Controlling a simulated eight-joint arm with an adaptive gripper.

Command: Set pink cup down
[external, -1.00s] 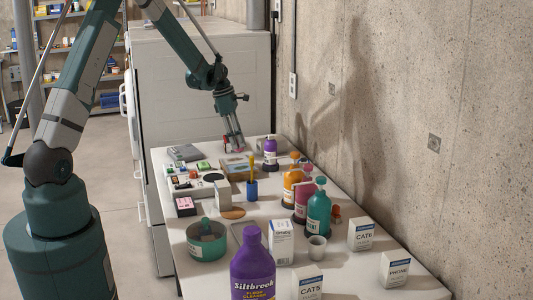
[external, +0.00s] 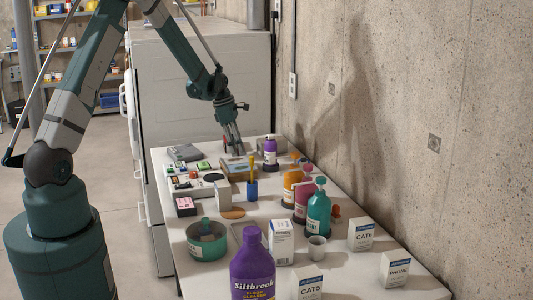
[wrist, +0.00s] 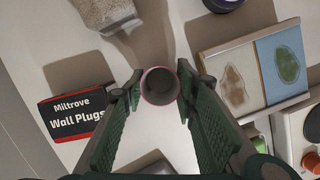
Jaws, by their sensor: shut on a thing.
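The pink cup (wrist: 144,92) shows in the wrist view as a round pink rim around a grey inside, seen from above. My gripper (wrist: 159,88) is shut on it, with one dark green finger on each side. In the external view my gripper (external: 237,151) points down low at the far end of the white table (external: 330,265), left of a purple bottle (external: 270,151). I cannot make out the cup there, and I cannot tell whether its base touches the table.
Bottles (external: 318,214) and boxes crowd the nearer table. A concrete wall (external: 400,110) borders the right side.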

